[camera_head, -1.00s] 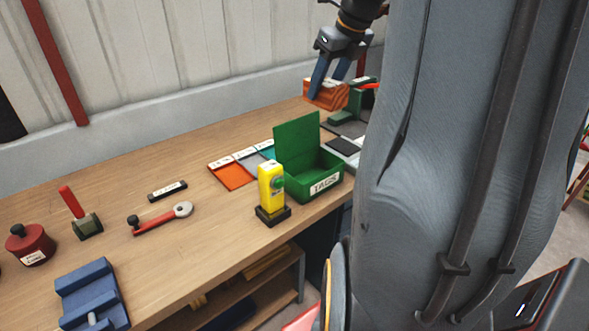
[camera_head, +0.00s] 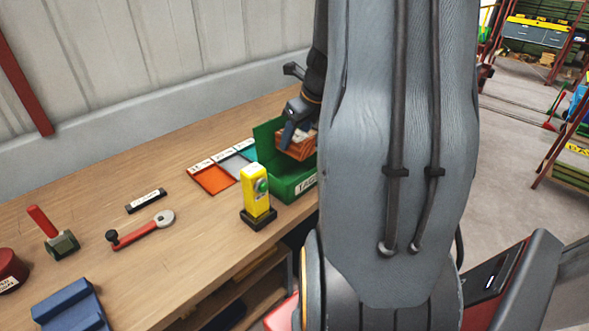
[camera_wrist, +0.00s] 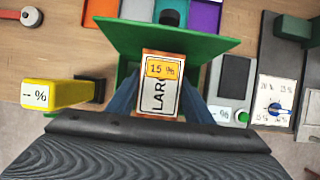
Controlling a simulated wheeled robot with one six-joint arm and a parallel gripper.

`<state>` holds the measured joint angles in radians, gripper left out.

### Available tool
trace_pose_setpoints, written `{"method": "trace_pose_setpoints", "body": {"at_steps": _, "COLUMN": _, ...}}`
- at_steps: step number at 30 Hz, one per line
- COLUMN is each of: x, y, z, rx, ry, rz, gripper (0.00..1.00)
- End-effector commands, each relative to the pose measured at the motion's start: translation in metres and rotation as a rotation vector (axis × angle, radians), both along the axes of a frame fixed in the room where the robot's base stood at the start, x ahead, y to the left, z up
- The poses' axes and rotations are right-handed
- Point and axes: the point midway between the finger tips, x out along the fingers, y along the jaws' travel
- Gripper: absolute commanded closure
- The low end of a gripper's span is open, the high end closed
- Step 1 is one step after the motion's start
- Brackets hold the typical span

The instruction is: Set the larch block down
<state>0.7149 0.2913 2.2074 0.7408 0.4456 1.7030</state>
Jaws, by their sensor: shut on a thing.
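The larch block (camera_head: 297,149) is orange-brown wood. In the wrist view its labelled face (camera_wrist: 160,100) shows "LAR" and a yellow "15 %" tag. My gripper (camera_head: 288,136) is shut on it, with a blue finger on either side; the gripper also shows in the wrist view (camera_wrist: 158,96). The block is held over or in the mouth of the open green box marked TAGS (camera_head: 291,188), in front of its raised lid (camera_wrist: 150,36). I cannot tell whether it touches the box.
A yellow device (camera_head: 255,190) on a black base stands just left of the box. Coloured trays, including an orange one (camera_head: 214,179), lie behind it. A grey meter (camera_wrist: 232,88) and a dial plate (camera_wrist: 276,101) lie right of the box.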

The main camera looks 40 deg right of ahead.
Motion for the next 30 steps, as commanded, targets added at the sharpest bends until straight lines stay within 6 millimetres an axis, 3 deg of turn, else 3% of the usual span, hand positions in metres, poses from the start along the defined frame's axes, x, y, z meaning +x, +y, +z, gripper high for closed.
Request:
{"method": "trace_pose_setpoints", "body": {"at_steps": 3, "x": -0.001, "y": 0.001, "z": -0.033, "rx": 0.004, "ry": 0.004, "rz": -0.002, "gripper": 0.81}}
{"method": "trace_pose_setpoints", "body": {"at_steps": 9, "x": 0.000, "y": 0.000, "z": -0.066, "rx": 0.001, "ry": 0.001, "rz": -0.002, "gripper": 0.81}}
{"method": "trace_pose_setpoints", "body": {"at_steps": 14, "x": 0.000, "y": 0.000, "z": -0.076, "rx": 0.002, "ry": 0.000, "rz": -0.001, "gripper": 0.81}}
{"method": "trace_pose_setpoints", "body": {"at_steps": 21, "x": 0.000, "y": 0.000, "z": -0.109, "rx": 0.002, "ry": 0.001, "rz": -0.002, "gripper": 0.81}}
{"method": "trace_pose_setpoints", "body": {"at_steps": 30, "x": 0.000, "y": 0.000, "z": -0.114, "rx": 0.000, "ry": -0.001, "rz": 0.000, "gripper": 0.81}}
